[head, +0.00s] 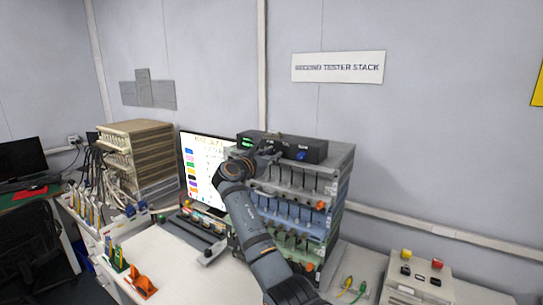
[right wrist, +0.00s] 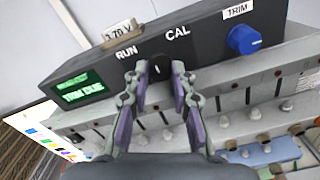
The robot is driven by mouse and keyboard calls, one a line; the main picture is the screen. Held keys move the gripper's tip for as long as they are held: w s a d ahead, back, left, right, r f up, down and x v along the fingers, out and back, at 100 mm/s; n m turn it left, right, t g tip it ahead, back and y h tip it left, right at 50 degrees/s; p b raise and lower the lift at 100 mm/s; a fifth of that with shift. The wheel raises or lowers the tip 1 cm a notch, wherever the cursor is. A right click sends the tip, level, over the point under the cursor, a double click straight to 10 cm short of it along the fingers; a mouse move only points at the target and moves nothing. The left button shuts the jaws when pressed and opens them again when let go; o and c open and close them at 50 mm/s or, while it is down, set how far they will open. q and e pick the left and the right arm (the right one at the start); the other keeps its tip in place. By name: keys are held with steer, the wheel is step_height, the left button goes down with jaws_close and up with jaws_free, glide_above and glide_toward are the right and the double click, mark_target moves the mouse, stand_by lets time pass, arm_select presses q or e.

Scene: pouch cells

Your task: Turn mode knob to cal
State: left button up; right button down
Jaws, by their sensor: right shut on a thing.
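The mode knob (right wrist: 157,68) is a small dark knob on the front of a black box, between the printed words RUN and CAL. My right gripper (right wrist: 157,76) has its two fingers closed on either side of it. A small pale mark shows on the knob, roughly upright; I cannot tell which setting it points to. In the head view my right gripper (head: 268,150) reaches the front of the black box (head: 310,150), and the knob is hidden there. My left gripper is not in view.
A blue TRIM knob (right wrist: 243,40) sits right of CAL. A green display (right wrist: 78,92) reading TRIM DUE is at the box's left. The box stands on a tester rack (head: 340,170) with rows of clips. A lit monitor (head: 195,160) stands left. The white bench (head: 160,255) has bare room in front.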

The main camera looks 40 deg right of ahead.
steer(key=c, duration=1.1)
jaws_free()
steer(key=shift+a, duration=0.1)
steer(key=v, duration=1.2)
steer(key=shift+f, duration=0.1)
steer(key=shift+f, duration=0.1)
